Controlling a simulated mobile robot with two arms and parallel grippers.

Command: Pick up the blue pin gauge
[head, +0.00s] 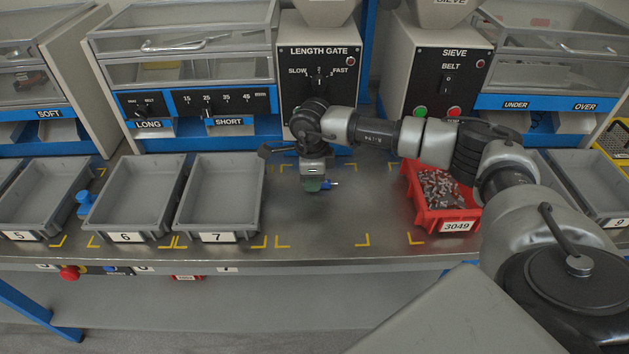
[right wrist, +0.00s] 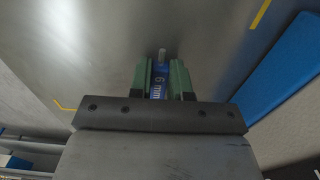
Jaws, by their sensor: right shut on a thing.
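The blue pin gauge (right wrist: 159,82) is between the green fingers of my right gripper (right wrist: 160,80) in the right wrist view. It has a "6 mm" label and a thin pale pin at its far end. In the head view the blue pin gauge (head: 331,184) sticks out to the right of my right gripper (head: 314,184), which is shut on it. The gripper is low over the steel bench, in front of the LENGTH GATE box. I cannot tell whether the gauge touches the bench. My left gripper is not in view.
Grey trays 6 (head: 134,201) and 7 (head: 220,201) stand to the left, with a blue object (head: 84,203) beside tray 6. A red bin (head: 434,205) of small metal parts stands to the right. Bare bench (head: 335,225) lies in front of my right gripper.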

